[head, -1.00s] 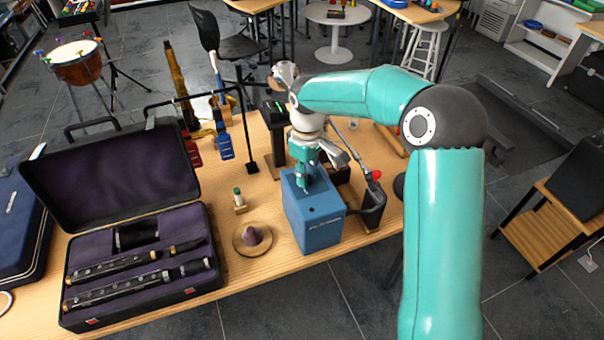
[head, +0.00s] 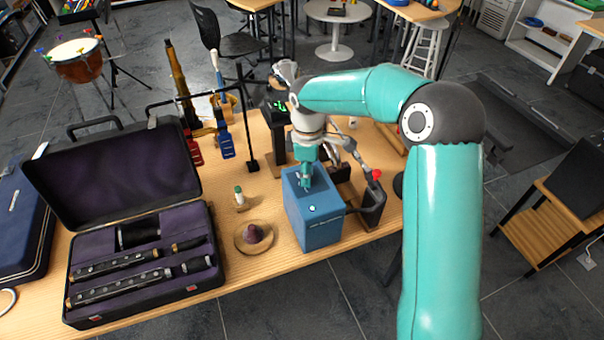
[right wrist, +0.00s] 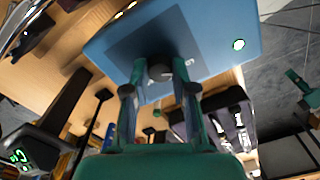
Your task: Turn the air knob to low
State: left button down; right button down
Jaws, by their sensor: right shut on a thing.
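A blue box (head: 322,233) stands on the wooden table near its front edge, with a small lit pale-cyan lamp (head: 312,208) on top. My right gripper (head: 305,183) points down onto the top of this box. In the right wrist view the two fingers of my right gripper (right wrist: 160,88) are closed around a dark round knob (right wrist: 160,70) on the box's top panel. The fingers hide part of the knob, and I cannot read its setting. The lit lamp also shows in the right wrist view (right wrist: 239,44).
An open black case (head: 215,270) with dark instrument parts lies left of the box. A dark holder (head: 373,208) with a red-tipped rod stands close on the right.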

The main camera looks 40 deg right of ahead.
jog(key=shift+w+d+r, duration=0.15)
jog(key=c, duration=0.9)
grip_release()
jog(key=shift+c, duration=0.2)
notch_tip(320, 180, up, 12)
